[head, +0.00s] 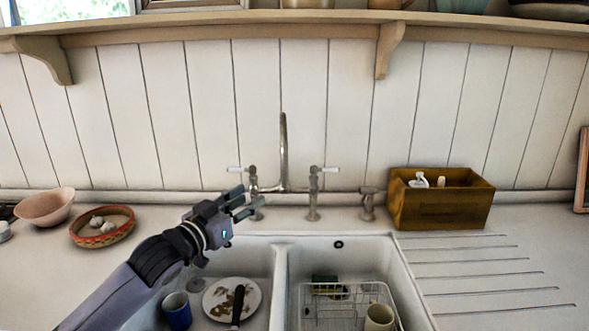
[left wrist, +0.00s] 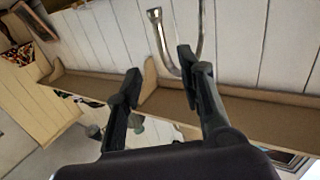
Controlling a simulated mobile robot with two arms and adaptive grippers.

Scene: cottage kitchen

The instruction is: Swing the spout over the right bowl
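The metal spout (head: 283,145) rises from the bridge tap behind the sink and looks nearly edge-on, roughly in line with the divider between the bowls. The right bowl (head: 398,268) is a white basin right of the divider; the left bowl (head: 262,258) is beside it. My left gripper (head: 248,198) is open, its fingers apart, to the left of the spout and lower than its top. In the left wrist view, the hooked spout (left wrist: 159,38) shows beyond the open fingers (left wrist: 160,62), overlapping the right-hand finger; contact cannot be told. My right gripper is not in view.
White-levered tap handles (head: 314,190) flank the spout. The left bowl holds a plate (head: 218,306) and a blue mug (head: 177,310); the right holds a wire rack (head: 345,290) and a cream cup (head: 379,317). A wooden box (head: 440,208) stands right; a shelf (head: 230,32) runs above.

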